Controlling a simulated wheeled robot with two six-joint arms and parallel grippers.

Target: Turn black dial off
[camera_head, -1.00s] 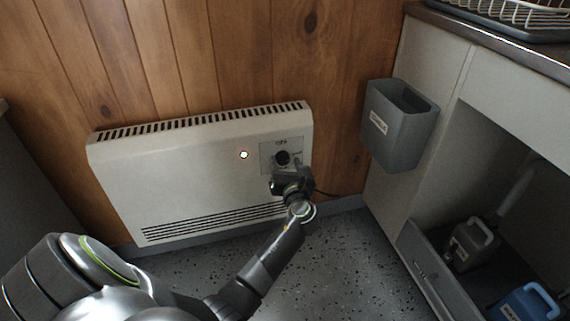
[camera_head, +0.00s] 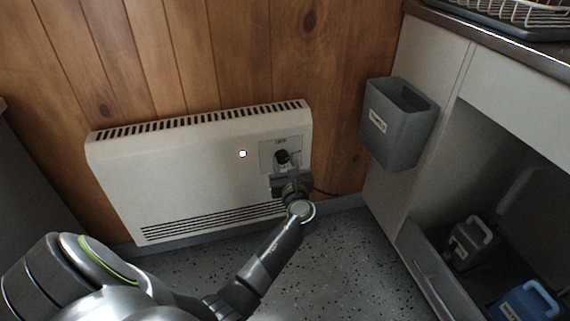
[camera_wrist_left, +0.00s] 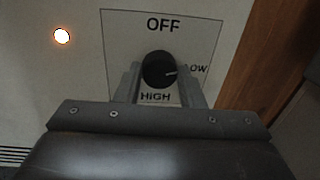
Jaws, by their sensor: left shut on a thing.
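The black dial (camera_head: 282,157) is on a grey panel (camera_head: 266,150) at the right of a white wall heater (camera_head: 190,172). In the left wrist view the dial (camera_wrist_left: 159,69) has a pale pointer line toward LOW on the right; OFF is printed above it and HIGH below. My left gripper (camera_head: 288,163) reaches up to the panel. In the left wrist view its two fingers (camera_wrist_left: 160,77) stand on either side of the dial, shut on it. A lit indicator lamp (camera_head: 242,154) glows on the heater, left of the panel. My right gripper is not in view.
A grey bin (camera_head: 399,124) hangs on the cabinet side, right of the heater. A cable (camera_head: 326,193) runs from the heater's right side. Below the counter, an open cabinet holds a grey jug (camera_head: 470,243) and a blue one (camera_head: 527,302). The speckled floor before the heater is clear.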

